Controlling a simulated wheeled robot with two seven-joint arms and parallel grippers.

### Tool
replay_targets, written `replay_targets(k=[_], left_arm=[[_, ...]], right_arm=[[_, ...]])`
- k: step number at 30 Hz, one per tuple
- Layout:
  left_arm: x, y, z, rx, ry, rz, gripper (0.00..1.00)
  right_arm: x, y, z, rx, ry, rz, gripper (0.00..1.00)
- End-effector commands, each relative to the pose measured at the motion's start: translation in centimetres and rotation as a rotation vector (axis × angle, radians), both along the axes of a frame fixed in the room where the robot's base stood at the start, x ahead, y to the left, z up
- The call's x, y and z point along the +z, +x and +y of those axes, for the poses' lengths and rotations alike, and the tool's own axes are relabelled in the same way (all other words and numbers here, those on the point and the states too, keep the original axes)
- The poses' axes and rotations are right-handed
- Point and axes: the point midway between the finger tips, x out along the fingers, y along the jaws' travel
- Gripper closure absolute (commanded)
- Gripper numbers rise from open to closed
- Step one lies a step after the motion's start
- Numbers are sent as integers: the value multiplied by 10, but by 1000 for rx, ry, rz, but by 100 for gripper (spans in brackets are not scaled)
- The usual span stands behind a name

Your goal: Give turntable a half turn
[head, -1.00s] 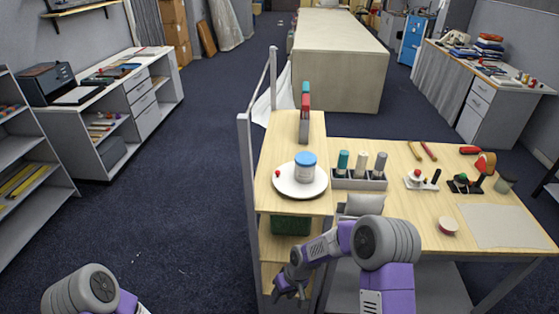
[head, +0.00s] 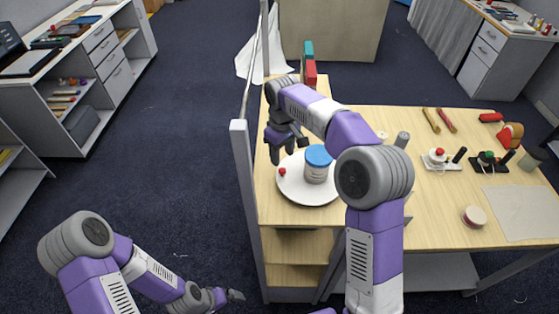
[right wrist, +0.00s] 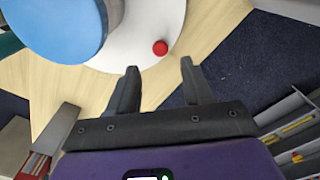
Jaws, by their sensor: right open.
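The turntable (head: 297,190) is a round white disc on the left part of the wooden table in the head view. A jar with a blue lid (head: 318,156) stands on it, right of centre. A small red knob (head: 282,172) sits near its left rim. My right gripper (head: 288,152) is open at the disc's far left edge. In the right wrist view the knob (right wrist: 160,48) lies just beyond and between the two open fingertips (right wrist: 160,76), with nothing between the fingers. My left gripper (head: 232,296) is low, left of the table; its jaws are too small to read.
A grey metal post (head: 245,190) and rail run along the table's left edge. Red and teal upright items (head: 310,68) stand behind the turntable. My right arm partly covers the grey holder. Tools and a red-topped device (head: 438,155) are to the right.

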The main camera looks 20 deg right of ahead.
Motion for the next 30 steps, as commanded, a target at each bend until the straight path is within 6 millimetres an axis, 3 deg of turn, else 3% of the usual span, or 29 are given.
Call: replay_targets(k=[9,21,23,30], left_arm=[[-5,0,0,0,0,-1,0],[-6,0,0,0,0,-1,0],[-6,0,0,0,0,-1,0],[-6,0,0,0,0,-1,0]], right_arm=[[-50,0,0,0,0,4,50],[-60,0,0,-1,2,1,50],[-60,0,0,-1,2,1,56],[-60,0,0,-1,2,1,93]])
